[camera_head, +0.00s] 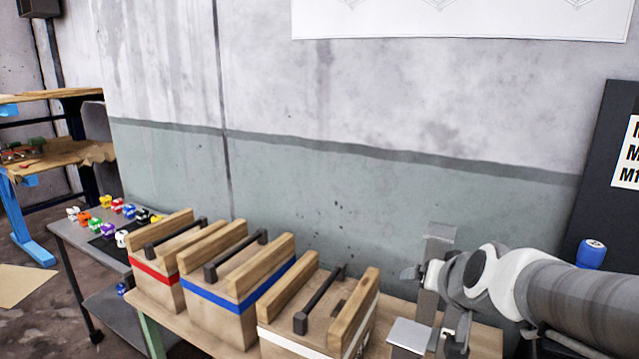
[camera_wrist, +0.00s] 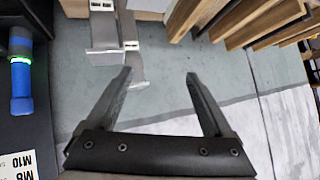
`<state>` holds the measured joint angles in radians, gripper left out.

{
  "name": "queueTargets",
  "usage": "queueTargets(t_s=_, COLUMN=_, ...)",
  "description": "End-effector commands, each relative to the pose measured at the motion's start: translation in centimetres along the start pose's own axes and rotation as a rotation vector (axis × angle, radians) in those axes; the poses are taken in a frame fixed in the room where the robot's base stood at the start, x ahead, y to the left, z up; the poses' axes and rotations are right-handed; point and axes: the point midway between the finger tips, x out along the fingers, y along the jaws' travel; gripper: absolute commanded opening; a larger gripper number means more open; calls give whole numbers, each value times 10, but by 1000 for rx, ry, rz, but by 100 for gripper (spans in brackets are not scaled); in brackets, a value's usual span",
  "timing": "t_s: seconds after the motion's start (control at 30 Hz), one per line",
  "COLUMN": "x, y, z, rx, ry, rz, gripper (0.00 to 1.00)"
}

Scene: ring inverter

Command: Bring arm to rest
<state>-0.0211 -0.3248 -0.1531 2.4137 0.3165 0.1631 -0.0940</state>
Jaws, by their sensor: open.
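My arm reaches in from the right edge of the head view, in front of the wall above the right end of the wooden table (camera_head: 480,340). My gripper (camera_wrist: 159,75) shows clearly in the wrist view. Its two fingers are apart with nothing between them. In the head view the wrist covers much of what lies around it, and the fingers are hard to make out.
Three wooden boxes with black handles stand left of the arm, banded red (camera_head: 155,272), blue (camera_head: 235,300) and white (camera_head: 290,345). A grey metal fixture (camera_wrist: 104,30) is near the gripper. A blue cylinder (camera_head: 591,254) is at right. Small coloured pieces lie on a side table (camera_head: 75,235).

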Motion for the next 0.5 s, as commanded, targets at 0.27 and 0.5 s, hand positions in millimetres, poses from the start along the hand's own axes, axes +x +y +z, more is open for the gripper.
queueTargets(t_s=0.27, x=-92, y=-26, z=52, rx=-197, ry=-232, rz=-37, gripper=86)
queueTargets(t_s=0.5, x=-143, y=-13, z=89, rx=-310, ry=-370, rz=28, gripper=86)
